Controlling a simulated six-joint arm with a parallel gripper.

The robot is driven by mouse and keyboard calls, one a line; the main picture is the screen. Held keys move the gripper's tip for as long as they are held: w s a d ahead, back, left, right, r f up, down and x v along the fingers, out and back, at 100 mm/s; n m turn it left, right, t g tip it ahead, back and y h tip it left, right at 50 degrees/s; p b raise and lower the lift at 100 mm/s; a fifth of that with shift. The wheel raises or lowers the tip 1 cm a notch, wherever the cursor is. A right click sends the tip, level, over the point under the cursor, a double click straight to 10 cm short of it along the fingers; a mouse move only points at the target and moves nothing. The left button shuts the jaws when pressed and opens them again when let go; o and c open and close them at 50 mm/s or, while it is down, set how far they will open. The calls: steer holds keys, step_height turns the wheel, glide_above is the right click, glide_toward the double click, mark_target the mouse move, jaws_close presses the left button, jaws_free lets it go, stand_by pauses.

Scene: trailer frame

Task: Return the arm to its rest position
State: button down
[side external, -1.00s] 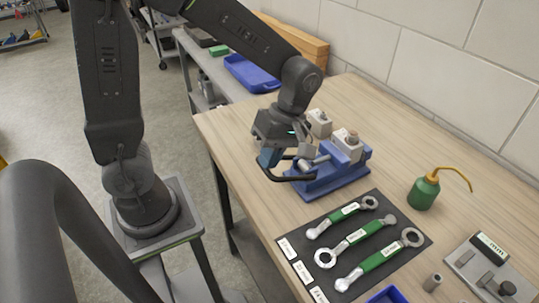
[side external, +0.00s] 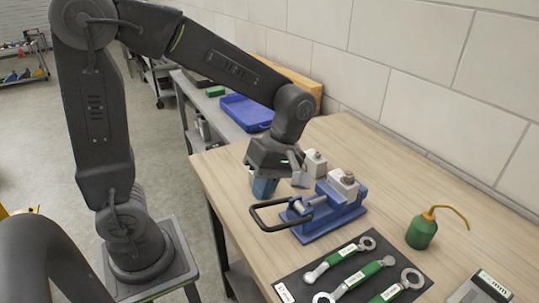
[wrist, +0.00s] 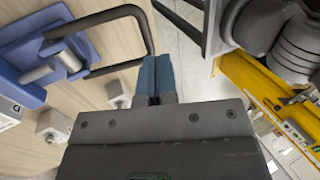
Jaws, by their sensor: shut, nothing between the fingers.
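My gripper (side external: 264,188) is in the side external view, pointing down near the left edge of the wooden bench (side external: 420,180). Its blue fingers are together and hold nothing; the wrist view shows them closed side by side (wrist: 156,77). In the side external view they appear just above the black handle loop (side external: 268,224) of the blue vise (side external: 340,217).
A black mat (side external: 296,279) with several green-handled wrenches lies in front of the vise. A green oil can (side external: 421,233) stands at right. A blue tray (side external: 247,113) lies on the side table behind my forearm. The wall (side external: 420,60) runs along the back.

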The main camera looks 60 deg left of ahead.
steer(key=s+r+v, duration=0.1)
steer(key=v, duration=0.7)
steer(key=s+a+m+t, duration=0.1)
steer(key=s+m+t, duration=0.2)
steer(key=m, duration=0.6)
steer(key=s+a+f+m+t, duration=0.1)
steer(key=s+m+t, duration=0.2)
steer(key=m+t, duration=0.4)
steer(key=shift+s+m, duration=0.4)
steer(key=shift+m, duration=0.6)
